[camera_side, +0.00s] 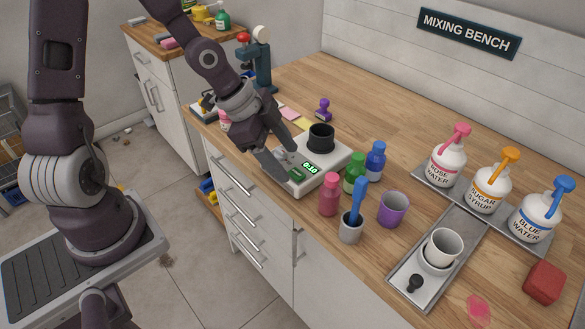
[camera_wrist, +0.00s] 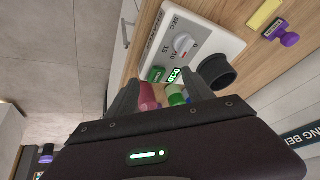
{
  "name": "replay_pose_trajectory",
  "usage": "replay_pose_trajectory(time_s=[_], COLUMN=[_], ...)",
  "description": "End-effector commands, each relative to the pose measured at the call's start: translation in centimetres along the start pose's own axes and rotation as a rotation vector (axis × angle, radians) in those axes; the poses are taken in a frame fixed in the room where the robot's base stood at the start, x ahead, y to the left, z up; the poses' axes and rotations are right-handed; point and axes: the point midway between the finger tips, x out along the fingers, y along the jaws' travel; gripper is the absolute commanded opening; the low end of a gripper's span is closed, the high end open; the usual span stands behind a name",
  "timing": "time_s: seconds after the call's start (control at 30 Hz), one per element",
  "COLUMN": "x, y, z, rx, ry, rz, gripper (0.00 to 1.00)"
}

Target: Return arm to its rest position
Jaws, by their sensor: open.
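My gripper (camera_side: 290,163) is open and empty. It hangs over the left side of a white timer device (camera_side: 331,167) on the counter. I cannot tell whether a finger touches the device. My arm reaches down from the upper left.
Red (camera_side: 329,196), green (camera_side: 353,175) and blue (camera_side: 376,163) bottles, a purple cup (camera_side: 392,208) and a grey cup (camera_side: 351,230) with a blue tool stand right of the device. Pump bottles (camera_side: 447,165) and a white cup (camera_side: 444,247) on a metal tray are farther right. A dark stand (camera_side: 262,65) rises behind my gripper.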

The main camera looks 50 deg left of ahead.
Motion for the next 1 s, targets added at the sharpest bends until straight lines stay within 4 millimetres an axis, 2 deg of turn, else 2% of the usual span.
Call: replay_pose_trajectory(time_s=[0.03, 0.07, 0.17, 0.2, 0.27, 0.3, 0.43, 0.5, 0.6, 1.0], x=[-1.5, -2.5, -7.5, -9.7, -13.0, -15.0, -19.5, -20.8, -21.6, -21.7], y=[-1.1, -1.1, 0.1, 0.8, 2.5, 3.8, 8.2, 10.0, 11.4, 11.7], z=[0.6, 1.0, 2.0, 2.1, 2.0, 1.9, 1.9, 2.0, 2.2, 2.3], rx=[-0.011, -0.038, -0.193, -0.274, -0.406, -0.495, -0.738, -0.822, -0.885, -0.896], ry=[-0.064, -0.114, -0.262, -0.284, -0.280, -0.258, -0.143, -0.094, -0.059, -0.055], rz=[-0.082, -0.114, -0.230, -0.284, -0.350, -0.379, -0.382, -0.353, -0.321, -0.315], gripper=[0.60, 0.60, 0.60, 0.60, 0.60, 0.60, 0.60, 0.60, 0.60, 0.60])
